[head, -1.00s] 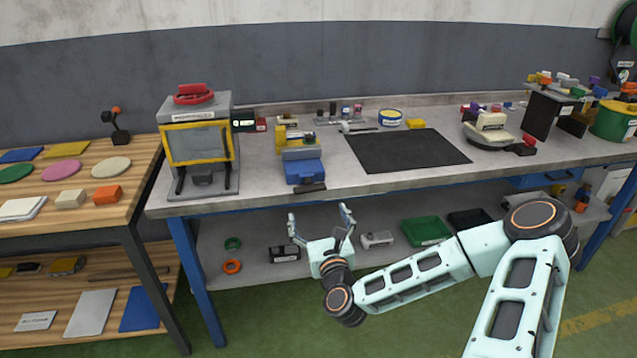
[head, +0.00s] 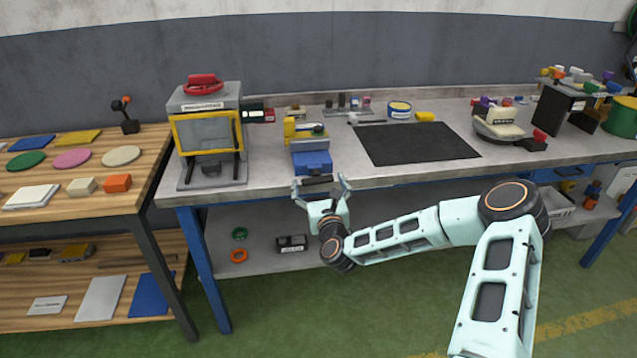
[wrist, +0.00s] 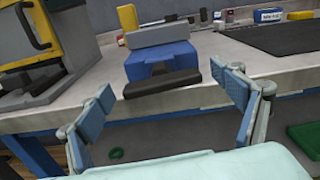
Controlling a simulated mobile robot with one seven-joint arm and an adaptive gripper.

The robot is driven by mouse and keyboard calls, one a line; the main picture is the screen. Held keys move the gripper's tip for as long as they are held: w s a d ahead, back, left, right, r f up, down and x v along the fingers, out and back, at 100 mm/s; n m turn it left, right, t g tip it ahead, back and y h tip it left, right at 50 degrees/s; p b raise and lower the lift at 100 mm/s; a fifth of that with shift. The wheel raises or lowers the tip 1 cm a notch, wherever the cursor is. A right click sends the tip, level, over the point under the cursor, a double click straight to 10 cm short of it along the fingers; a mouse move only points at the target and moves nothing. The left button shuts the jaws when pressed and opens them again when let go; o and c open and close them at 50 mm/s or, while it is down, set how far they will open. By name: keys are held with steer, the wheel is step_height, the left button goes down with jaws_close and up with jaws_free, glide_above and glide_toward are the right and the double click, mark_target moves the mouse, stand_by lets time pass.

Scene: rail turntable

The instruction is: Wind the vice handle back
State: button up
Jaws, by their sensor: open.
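The vice has a blue body (head: 312,162) and stands at the front edge of the grey workbench. It also shows in the wrist view (wrist: 160,60). Its dark handle (head: 317,181) lies crosswise at the vice's front, and in the wrist view the handle (wrist: 162,83) is a dark bar just ahead of the fingers. My gripper (head: 321,184) is open, with one finger toward each end of the handle. In the wrist view my gripper's blue-padded fingers (wrist: 165,108) are spread wide with nothing between them. I cannot tell whether they touch the handle.
A yellow-framed press (head: 208,135) stands left of the vice. A black mat (head: 418,143) lies to the right, with a hammer (head: 365,120) behind it. The workbench front edge (head: 400,182) runs near my gripper. Small items sit on the lower shelf.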

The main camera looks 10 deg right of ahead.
steer(key=shift+c, duration=0.5)
steer(key=c, duration=1.1)
steer(key=shift+o, duration=0.2)
steer(key=shift+n, duration=0.3)
